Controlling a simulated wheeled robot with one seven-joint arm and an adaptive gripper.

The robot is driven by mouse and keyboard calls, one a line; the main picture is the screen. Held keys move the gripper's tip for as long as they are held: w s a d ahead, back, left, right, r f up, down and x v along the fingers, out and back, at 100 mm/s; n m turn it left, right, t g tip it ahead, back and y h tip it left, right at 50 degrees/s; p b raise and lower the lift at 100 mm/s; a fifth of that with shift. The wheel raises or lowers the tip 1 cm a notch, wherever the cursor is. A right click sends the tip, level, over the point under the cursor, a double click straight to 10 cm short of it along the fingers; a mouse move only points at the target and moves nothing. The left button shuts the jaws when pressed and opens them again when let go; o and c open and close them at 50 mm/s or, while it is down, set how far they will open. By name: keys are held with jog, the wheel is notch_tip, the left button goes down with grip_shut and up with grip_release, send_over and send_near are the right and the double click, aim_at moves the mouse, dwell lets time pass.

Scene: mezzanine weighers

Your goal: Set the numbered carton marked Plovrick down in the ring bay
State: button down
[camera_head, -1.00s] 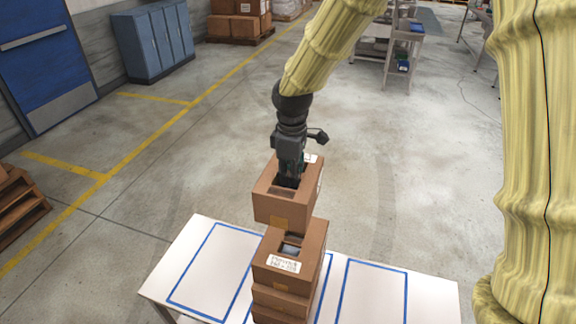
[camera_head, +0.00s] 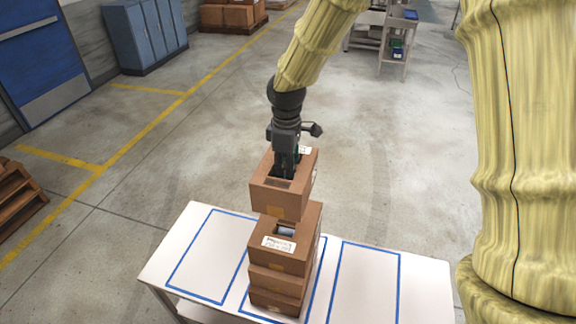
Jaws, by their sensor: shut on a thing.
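My gripper (camera_head: 286,172) is shut on a brown carton (camera_head: 278,197), its fingers down in the opening in the carton's top. The held carton is upright, with a white label too small to read on its top. It hangs above or just behind a stack of cartons; I cannot tell the gap. The top carton (camera_head: 287,262) of the stack has a white label that seems to read Plovrick, with blurred writing below. The stack stands in the middle of three blue-outlined bays on a white table (camera_head: 443,280). No ring mark shows at the bays.
The left bay (camera_head: 207,255) and right bay (camera_head: 365,285) look empty. A blue cabinet (camera_head: 145,35), a pallet (camera_head: 20,205) and a shelf cart (camera_head: 392,45) stand apart from the table. The floor around the table is clear.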

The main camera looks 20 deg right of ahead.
jog(key=shift+w+f, duration=0.15)
jog(key=shift+s+d+f, duration=0.1)
jog(key=shift+s+f, duration=0.2)
jog(key=shift+f, duration=0.1)
jog(key=shift+w+f+b, duration=0.2)
jog(key=shift+f+b, duration=0.1)
jog(key=shift+f, duration=0.05)
jog(key=shift+s, duration=0.1)
jog(key=shift+r, duration=0.1)
notch_tip(320, 180, down, 12)
jog(key=b, duration=0.5)
jog(key=shift+r, duration=0.2)
dwell(1.1)
jog(key=shift+f, duration=0.25)
dwell(0.6)
